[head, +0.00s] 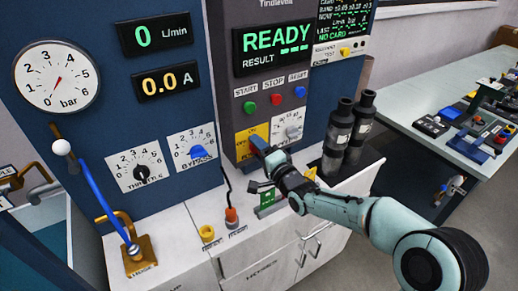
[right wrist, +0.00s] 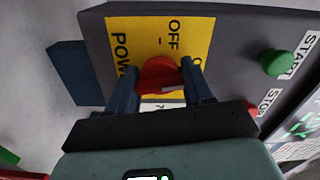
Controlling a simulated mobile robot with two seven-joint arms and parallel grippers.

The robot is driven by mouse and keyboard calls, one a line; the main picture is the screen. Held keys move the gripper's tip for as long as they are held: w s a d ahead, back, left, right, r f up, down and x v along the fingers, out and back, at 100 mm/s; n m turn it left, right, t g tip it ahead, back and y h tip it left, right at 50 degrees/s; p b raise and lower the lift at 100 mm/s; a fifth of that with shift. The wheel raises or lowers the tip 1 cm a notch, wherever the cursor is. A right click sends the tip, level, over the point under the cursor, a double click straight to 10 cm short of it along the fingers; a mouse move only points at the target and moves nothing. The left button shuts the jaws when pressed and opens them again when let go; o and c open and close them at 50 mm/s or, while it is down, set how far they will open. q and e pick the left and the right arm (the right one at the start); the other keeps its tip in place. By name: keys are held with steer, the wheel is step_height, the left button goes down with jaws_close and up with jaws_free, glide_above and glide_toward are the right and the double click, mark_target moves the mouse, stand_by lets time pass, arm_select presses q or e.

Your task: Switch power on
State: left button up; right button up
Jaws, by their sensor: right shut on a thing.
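The yellow power plate (head: 243,143) is on the front of the grey test panel, and my right gripper (head: 262,146) covers part of it. In the right wrist view the yellow plate (right wrist: 184,24) shows the words OFF and part of POWER. A red power switch knob (right wrist: 158,70) sits on the plate. My right gripper (right wrist: 160,78) has one blue finger on each side of the knob and is shut on it. The knob's exact setting is hard to tell. The display (head: 272,42) above reads READY. My left gripper is not in view.
START, STOP and RESET buttons (head: 276,98) are just above the plate, and a dial (head: 290,127) is to its right. Two dark cylinders (head: 347,132) stand right of my gripper. A white cabinet top (head: 262,228) lies below, with a red-tipped plug (head: 232,214).

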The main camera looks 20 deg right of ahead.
steer(key=shift+m, duration=1.1)
steer(key=o, duration=1)
steer(key=shift+o, duration=0.2)
steer(key=s+d, duration=0.1)
steer(key=s, duration=1.2)
steer(key=shift+d, duration=0.35)
steer(key=shift+s, duration=0.15)
